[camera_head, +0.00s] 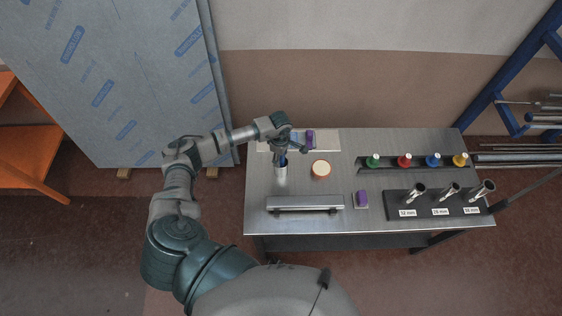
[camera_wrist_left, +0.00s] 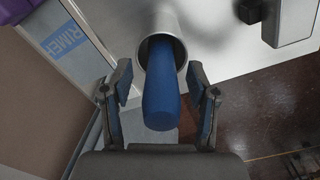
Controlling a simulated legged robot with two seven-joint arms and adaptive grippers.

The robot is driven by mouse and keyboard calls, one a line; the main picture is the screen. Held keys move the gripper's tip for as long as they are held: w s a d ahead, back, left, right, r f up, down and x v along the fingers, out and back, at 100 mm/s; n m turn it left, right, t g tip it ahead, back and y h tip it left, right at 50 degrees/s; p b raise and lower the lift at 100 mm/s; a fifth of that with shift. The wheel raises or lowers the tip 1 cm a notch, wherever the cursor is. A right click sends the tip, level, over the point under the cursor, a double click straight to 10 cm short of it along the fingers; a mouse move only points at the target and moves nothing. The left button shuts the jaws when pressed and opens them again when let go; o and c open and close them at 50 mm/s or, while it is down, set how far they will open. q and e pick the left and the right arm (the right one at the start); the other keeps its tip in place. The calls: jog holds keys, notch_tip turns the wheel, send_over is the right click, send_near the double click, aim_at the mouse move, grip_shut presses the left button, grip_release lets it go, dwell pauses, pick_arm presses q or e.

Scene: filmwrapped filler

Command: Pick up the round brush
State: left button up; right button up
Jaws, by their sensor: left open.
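A blue handle (camera_wrist_left: 161,95) sticks out of a silver metal cup (camera_wrist_left: 168,30) in the left wrist view; it may be the round brush, but the end inside the cup is hidden. In the head view the cup (camera_head: 281,176) stands at the left of the grey workbench, with a little blue (camera_head: 283,162) at its top. My left gripper (camera_head: 285,157) is over the cup. In the wrist view its open fingers (camera_wrist_left: 160,72) are on either side of the handle, with gaps on both sides. My right gripper is not in view.
On the bench (camera_head: 345,222) are a round orange-rimmed tin (camera_head: 320,169), a silver bar (camera_head: 305,203), a purple block (camera_head: 361,199), a rack with several coloured tops (camera_head: 405,161) and a black block (camera_head: 410,210) holding metal tubes. A large film-wrapped panel (camera_head: 110,70) stands at left.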

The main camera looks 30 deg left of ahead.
pick_arm(q)
jog(key=shift+c, duration=1.3)
jog(key=shift+d, duration=0.2)
grip_shut()
jog(key=shift+r, duration=0.15)
